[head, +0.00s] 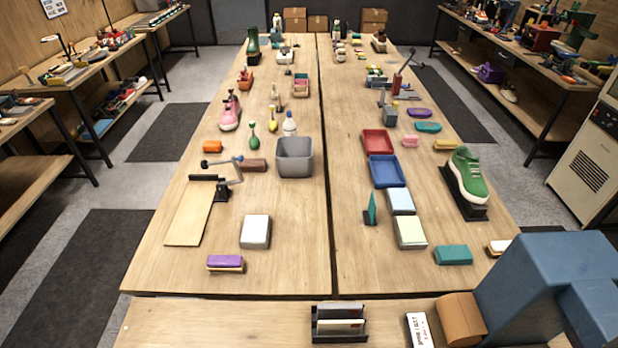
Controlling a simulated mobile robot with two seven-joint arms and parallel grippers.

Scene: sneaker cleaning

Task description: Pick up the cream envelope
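A small black rack (317,335) stands on the near table strip at the bottom centre. It holds two thin upright pieces: a pale whitish one (340,310) behind and a cream one (340,326) in front, which looks like the cream envelope. Their lower parts are hidden by the rack. Neither of my grippers is in view, so nothing shows touching the rack or its contents.
Right of the rack are a white printed card (419,331), a brown rounded block (461,318) and a large blue angular shape (545,285) that covers the lower right corner. The strip left of the rack (220,322) is clear. Crowded tables with shoes, trays and brushes lie beyond.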

